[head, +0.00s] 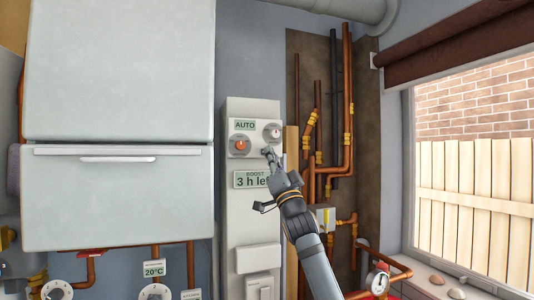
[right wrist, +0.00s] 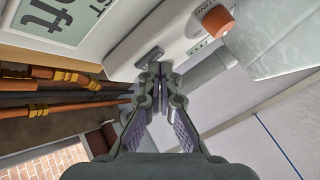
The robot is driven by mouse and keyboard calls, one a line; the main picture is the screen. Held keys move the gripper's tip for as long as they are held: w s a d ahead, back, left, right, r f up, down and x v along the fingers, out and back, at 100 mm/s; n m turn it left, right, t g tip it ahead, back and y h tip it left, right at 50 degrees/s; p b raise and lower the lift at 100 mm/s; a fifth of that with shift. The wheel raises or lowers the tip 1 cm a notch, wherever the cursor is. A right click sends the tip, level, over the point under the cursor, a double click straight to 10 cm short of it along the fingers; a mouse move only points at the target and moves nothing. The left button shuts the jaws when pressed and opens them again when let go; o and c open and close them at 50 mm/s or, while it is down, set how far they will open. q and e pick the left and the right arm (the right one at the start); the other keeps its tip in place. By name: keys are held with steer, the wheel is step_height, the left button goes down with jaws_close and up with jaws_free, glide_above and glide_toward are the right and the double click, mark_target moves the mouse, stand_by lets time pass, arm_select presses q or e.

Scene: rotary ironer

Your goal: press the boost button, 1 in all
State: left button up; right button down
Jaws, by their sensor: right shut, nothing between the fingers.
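A white control panel (head: 237,212) stands on the wall right of the large pale cabinet. My right gripper (head: 268,153) is shut and empty, in front of the panel between dial and display. In the right wrist view a dark grey oblong button (right wrist: 149,57) lies just past the fingertips (right wrist: 154,68). I cannot tell whether they touch, and no label on it is readable. My left gripper is not in view.
Copper pipes with yellow fittings (head: 347,140) run right of the panel. A large pale cabinet (head: 120,70) stands to the left. A window (head: 470,150) and its sill are at the far right. More dials (head: 57,290) sit low at the left.

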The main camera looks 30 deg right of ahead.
steer(key=shift+w, duration=0.2)
steer(key=shift+s, duration=0.1)
stand_by(0.4)
steer(key=shift+s+f+b, duration=0.15)
steer(key=shift+s+b, duration=0.1)
steer(key=shift+b, duration=0.15)
steer(key=shift+s+a, duration=0.15)
steer(key=shift+s, duration=0.25)
